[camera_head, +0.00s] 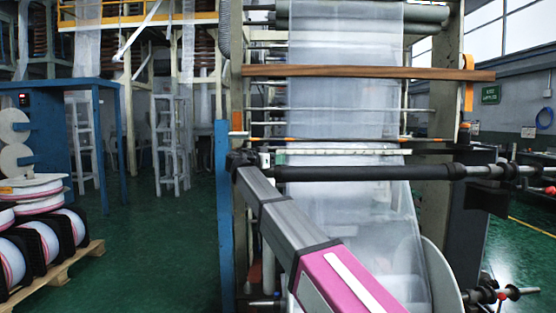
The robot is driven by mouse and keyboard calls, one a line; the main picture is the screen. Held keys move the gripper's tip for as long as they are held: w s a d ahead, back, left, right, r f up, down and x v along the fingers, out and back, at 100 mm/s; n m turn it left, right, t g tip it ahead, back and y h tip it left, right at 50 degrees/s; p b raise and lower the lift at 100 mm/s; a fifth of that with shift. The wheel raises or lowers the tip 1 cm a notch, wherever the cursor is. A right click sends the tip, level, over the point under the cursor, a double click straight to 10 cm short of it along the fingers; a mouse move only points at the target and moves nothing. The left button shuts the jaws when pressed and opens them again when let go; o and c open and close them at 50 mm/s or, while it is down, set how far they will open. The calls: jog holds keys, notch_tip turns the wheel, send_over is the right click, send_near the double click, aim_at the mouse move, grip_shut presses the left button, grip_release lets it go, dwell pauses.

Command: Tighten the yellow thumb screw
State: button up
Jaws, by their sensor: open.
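My arm reaches from the bottom right up and to the left across the front of the film machine, with a pink link and grey links. At its far end is my gripper (240,158), small and dark, beside the left end of the machine's black roller. It is open, and I see nothing held in it. Its fingers are too small and dark to make out clearly. I cannot make out the yellow thumb screw in this view. It may be too small to see or hidden behind my arm or the machine frame.
The black roller (365,172) crosses the machine in front of the clear film (350,225). A blue post (223,215) stands just left of my gripper. A wooden bar (370,72) spans above. Film rolls on a pallet (55,272) stand at the left. Green floor (160,250) between is clear.

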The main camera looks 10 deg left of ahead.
jog(key=shift+w+d, duration=0.4)
jog(key=shift+w, duration=0.1)
jog(key=c, duration=0.9)
jog(key=shift+w+a+m+g+h, duration=0.1)
jog(key=shift+m+g+h, duration=0.3)
jog(key=shift+h, duration=0.1)
jog(key=shift+m+g+h, duration=0.4)
jog(key=shift+g, duration=0.1)
jog(key=o, duration=0.9)
